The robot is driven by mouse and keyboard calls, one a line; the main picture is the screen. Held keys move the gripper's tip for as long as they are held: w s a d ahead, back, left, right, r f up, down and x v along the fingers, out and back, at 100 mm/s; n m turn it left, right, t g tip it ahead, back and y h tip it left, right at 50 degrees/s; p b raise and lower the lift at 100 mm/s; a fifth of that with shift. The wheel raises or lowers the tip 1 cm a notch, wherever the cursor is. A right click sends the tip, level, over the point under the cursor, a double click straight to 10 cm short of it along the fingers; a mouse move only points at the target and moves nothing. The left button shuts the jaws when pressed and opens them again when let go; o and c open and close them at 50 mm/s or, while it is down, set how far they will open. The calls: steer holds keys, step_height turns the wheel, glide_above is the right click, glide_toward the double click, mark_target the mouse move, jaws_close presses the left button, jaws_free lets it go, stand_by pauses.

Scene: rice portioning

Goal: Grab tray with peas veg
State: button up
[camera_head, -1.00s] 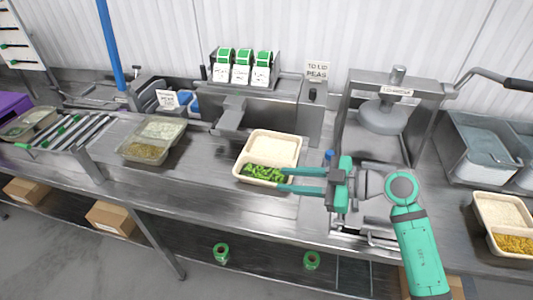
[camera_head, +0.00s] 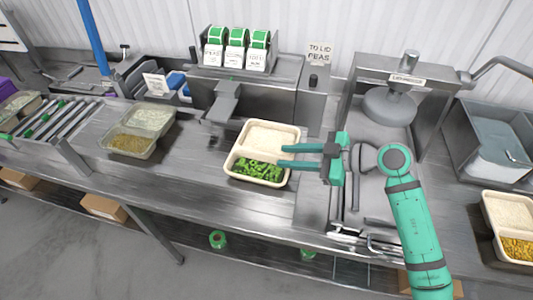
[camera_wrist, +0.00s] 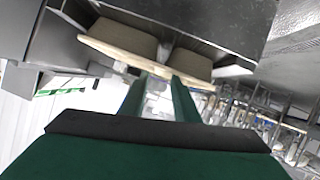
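A cream two-compartment tray (camera_head: 289,177) sits on the steel counter. White rice fills its back compartment, and green peas (camera_head: 257,169) lie in its front one. My gripper (camera_head: 282,156) comes from the right, with its two fingers apart. The fingertips overlap the tray's right edge in the head view. In the wrist view the tray (camera_wrist: 121,40) shows from its underside, with the fingers (camera_wrist: 158,82) reaching to its rim. I cannot tell whether they touch it.
A steel press (camera_head: 390,105) stands behind my arm. A tray with yellow corn (camera_head: 517,247) sits at the far right. A clear-lidded container (camera_head: 128,143) lies left, near the rollers (camera_head: 45,119). A "TO LID PEAS" sign (camera_head: 319,52) stands behind. Bare counter lies left of the pea tray.

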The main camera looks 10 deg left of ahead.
mark_target(268, 155)
steer(key=x, duration=0.3)
steer(key=shift+s+a, duration=0.2)
steer(key=shift+a, duration=0.05)
steer(key=x, duration=0.4)
steer(key=shift+w, duration=0.2)
steer(key=shift+c, duration=0.7)
jaws_close()
